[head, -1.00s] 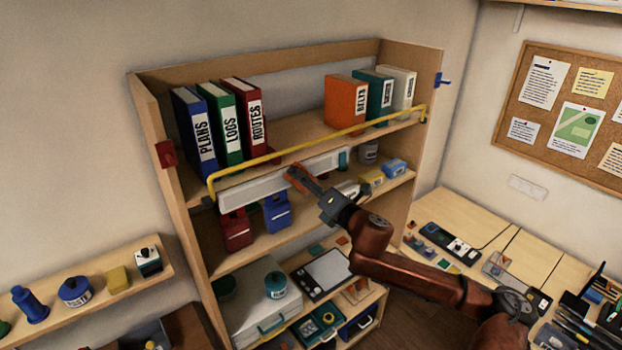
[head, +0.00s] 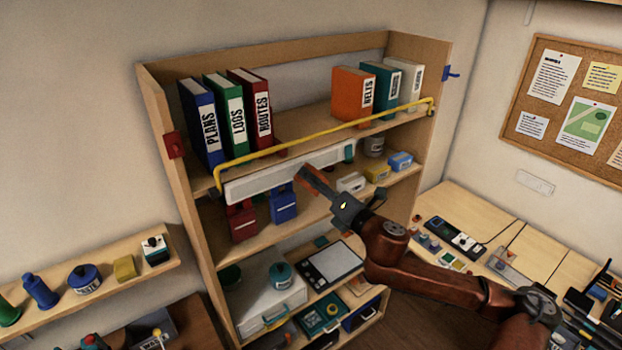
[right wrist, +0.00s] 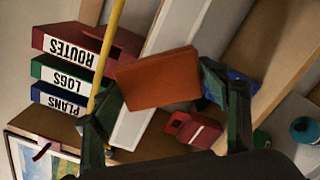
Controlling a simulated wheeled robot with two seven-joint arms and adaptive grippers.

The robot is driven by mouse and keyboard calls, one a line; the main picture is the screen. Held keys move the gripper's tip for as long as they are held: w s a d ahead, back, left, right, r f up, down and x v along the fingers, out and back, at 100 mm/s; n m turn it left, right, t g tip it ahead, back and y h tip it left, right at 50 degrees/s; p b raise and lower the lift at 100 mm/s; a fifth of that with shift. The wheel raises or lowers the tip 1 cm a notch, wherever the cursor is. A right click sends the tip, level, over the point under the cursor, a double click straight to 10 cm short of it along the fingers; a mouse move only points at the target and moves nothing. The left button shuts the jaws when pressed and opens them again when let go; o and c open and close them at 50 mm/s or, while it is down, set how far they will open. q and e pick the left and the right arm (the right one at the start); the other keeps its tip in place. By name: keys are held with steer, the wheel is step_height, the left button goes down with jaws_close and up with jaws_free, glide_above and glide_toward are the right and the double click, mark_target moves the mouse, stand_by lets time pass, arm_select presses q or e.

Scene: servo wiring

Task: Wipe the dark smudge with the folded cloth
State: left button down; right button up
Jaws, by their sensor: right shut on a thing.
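My right gripper (head: 330,194) is shut on a flat orange-red block, which I take to be the folded cloth (head: 311,178). In the right wrist view the cloth (right wrist: 158,78) sits between the two dark green fingers. It is in front of the long pale panel (head: 262,183) under the yellow rail; the panel also shows in the right wrist view (right wrist: 133,117). Whether the cloth touches the panel I cannot tell. I cannot make out a dark smudge in either view. My left gripper is not in view.
A yellow rail (head: 330,131) crosses the shelf front close above the panel. Binders stand on the top shelf, including an orange one (head: 351,94). A red bin (head: 241,223) and a blue bin (head: 282,205) are below the panel. A desk (head: 468,207) is at right.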

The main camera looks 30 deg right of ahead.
steer(key=shift+s, duration=0.85)
steer(key=shift+d, duration=0.1)
steer(key=s, duration=0.3)
steer(key=shift+p, duration=0.3)
steer(key=shift+d+f, duration=0.1)
